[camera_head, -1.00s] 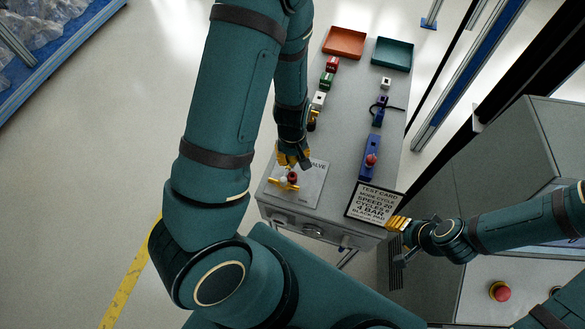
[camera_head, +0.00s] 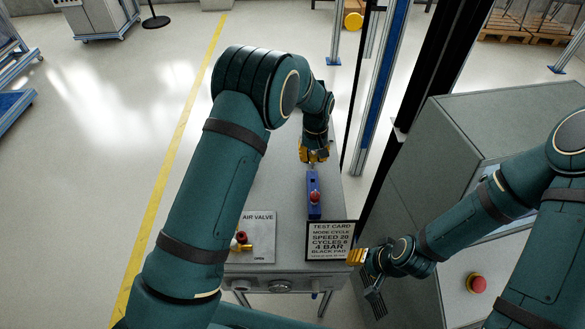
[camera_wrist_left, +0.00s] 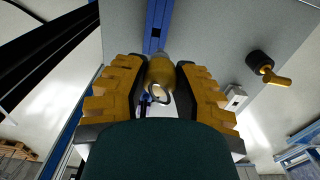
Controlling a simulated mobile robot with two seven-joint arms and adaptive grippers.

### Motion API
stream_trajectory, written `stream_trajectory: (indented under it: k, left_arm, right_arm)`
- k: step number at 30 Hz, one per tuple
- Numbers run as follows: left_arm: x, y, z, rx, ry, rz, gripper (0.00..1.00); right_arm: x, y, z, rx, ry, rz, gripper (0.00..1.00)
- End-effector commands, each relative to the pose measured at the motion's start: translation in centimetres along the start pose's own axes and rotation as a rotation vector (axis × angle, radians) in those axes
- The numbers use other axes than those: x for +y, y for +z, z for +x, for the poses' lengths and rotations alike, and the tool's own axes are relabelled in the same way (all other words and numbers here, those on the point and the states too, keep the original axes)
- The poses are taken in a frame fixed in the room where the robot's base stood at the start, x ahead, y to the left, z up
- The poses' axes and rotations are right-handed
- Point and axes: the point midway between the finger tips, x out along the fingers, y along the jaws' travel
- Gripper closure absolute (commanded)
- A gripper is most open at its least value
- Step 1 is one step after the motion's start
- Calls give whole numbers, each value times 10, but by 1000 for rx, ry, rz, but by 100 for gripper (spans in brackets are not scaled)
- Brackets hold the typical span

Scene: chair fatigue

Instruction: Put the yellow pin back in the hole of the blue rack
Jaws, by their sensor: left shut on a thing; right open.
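The yellow pin (camera_wrist_left: 161,72), with a metal ring at its near end, is between the fingers of my left gripper (camera_head: 313,154), which is shut on it. The pin's far end points toward the blue rack (camera_wrist_left: 158,14), where a small dark spot shows; I cannot tell whether the tip touches it. In the head view the blue rack (camera_head: 313,206) lies on the grey bench with a red knob on it, and my left gripper is at its far end. My right gripper (camera_head: 357,257) is open and empty near the test card.
The air valve plate (camera_head: 257,224), with a red knob and yellow handle, is left of the rack. The test card (camera_head: 330,241) is at the bench's front edge. A grey cabinet with a red button (camera_head: 477,283) stands to the right. My left arm hides part of the bench.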

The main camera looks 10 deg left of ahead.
Motion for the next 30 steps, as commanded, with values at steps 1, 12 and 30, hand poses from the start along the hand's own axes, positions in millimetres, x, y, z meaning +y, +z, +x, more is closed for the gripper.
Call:
stream_trajectory:
  k: [1, 12, 30]
  left_arm:
    - [4, -2, 0, 1, -1, 7, 100]
    - [7, -3, -2, 1, -2, 13, 100]
    - [6, -3, 29, 2, -1, 7, 100]
  right_arm:
    - [0, 0, 1, 0, 0, 0, 53]
    - [0, 0, 1, 0, 0, 0, 53]
    - [8, 3, 25, 0, 4, 0, 53]
